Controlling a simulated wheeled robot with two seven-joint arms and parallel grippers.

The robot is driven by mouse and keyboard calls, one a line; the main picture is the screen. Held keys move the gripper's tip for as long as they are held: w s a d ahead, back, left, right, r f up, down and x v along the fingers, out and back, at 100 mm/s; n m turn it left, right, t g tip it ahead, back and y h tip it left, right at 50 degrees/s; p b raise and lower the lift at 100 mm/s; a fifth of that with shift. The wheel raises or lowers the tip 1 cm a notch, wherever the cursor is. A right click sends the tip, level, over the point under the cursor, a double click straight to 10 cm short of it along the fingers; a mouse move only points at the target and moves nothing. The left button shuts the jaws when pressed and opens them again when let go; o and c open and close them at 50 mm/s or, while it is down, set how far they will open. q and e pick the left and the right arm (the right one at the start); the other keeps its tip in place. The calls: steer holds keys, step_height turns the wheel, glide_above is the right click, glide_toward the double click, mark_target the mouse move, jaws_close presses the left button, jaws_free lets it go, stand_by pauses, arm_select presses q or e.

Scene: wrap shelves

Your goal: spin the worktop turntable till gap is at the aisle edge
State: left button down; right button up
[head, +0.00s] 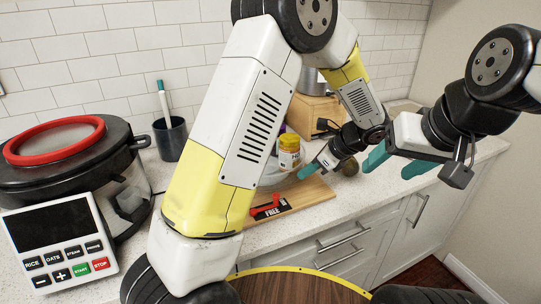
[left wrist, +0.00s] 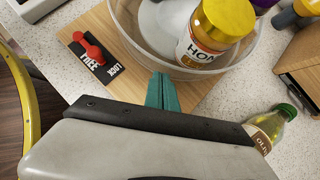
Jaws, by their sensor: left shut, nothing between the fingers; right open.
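The clear round turntable (head: 270,177) stands on a wooden board (head: 310,189) on the worktop, partly behind my left arm. In the left wrist view its clear wall (left wrist: 130,42) curves past my fingertips. A honey jar with a yellow lid (left wrist: 215,32) stands in it, also seen in the head view (head: 289,152). I cannot make out the gap. My left gripper (head: 306,171) is shut and empty, its teal fingers (left wrist: 161,78) right at the near rim; contact is unclear. My right gripper (head: 396,164) is open and empty, right of the turntable.
A red lever (left wrist: 88,48) sits on a black FREE/LOCK label on the board. An oil bottle (left wrist: 268,128) stands close beside the board. A wooden box (head: 313,113) is behind; a rice cooker (head: 70,165) and a dark cup (head: 170,139) stand left. Drawers line the counter's front.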

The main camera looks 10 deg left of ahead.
arm_select(q)
steer(key=shift+w+a, duration=0.15)
steer(key=shift+a, duration=0.1)
steer(key=shift+w+d, duration=0.1)
steer(key=shift+w, duration=0.05)
steer(key=shift+w+d, duration=0.2)
steer(key=shift+w, duration=0.35)
steer(key=shift+w+d, duration=0.2)
steer(key=shift+w, duration=0.3)
steer(key=shift+w+d, duration=0.2)
steer(key=shift+w, duration=0.4)
steer(key=shift+s+d, duration=0.2)
steer(key=shift+d, duration=0.75)
steer(key=shift+s+d, duration=0.2)
steer(key=shift+d, duration=0.7)
steer(key=v, duration=0.7)
steer(key=shift+d+r, duration=0.25)
steer(key=shift+r, duration=0.05)
